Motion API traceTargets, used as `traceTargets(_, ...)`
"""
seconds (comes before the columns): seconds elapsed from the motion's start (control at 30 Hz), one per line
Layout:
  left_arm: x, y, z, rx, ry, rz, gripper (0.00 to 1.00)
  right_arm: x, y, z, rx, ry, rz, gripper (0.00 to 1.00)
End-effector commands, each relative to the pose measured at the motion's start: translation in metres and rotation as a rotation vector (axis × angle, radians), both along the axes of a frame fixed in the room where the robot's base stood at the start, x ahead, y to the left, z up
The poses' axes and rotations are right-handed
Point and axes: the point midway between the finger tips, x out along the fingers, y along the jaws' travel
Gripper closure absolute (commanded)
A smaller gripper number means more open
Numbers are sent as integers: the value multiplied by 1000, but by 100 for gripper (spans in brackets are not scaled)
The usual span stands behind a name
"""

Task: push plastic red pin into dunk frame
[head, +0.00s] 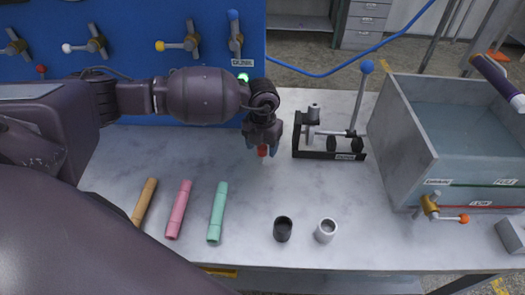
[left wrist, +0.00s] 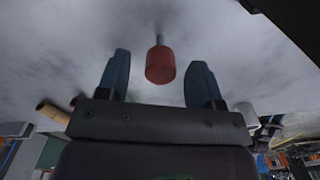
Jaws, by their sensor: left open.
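The red pin (head: 263,150) shows just below my left gripper (head: 263,142) in the head view, over the table left of the black frame. In the left wrist view the red pin (left wrist: 160,65) is a red cylinder with a thin grey shaft. It lies between the spread fingers of my left gripper (left wrist: 159,82), with a gap on each side. A black frame (head: 308,154) with a small label, likely the dunk frame, stands right of the gripper. It carries metal parts and a tall lever with a blue knob (head: 367,66). My right gripper is not in view.
A grey liquid tank (head: 400,130) with a small valve (head: 430,207) stands at the right. Brown (head: 145,203), pink (head: 179,210) and green (head: 217,212) tubes lie at front left. Black (head: 283,229) and white (head: 326,231) cups stand in front. A blue valve panel (head: 130,30) is behind.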

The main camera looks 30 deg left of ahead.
Motion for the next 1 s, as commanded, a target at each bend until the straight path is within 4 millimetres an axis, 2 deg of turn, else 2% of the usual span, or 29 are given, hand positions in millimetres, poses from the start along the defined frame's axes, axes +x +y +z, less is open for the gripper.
traceTargets(0.1,0,0,-11,-2,1,0,40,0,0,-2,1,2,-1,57)
traceTargets(0.3,0,0,-11,-1,0,0,40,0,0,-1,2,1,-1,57)
traceTargets(0.7,0,0,-10,-1,0,0,97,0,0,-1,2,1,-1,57)
traceTargets(1.0,0,0,-4,-1,-2,0,97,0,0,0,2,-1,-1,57)
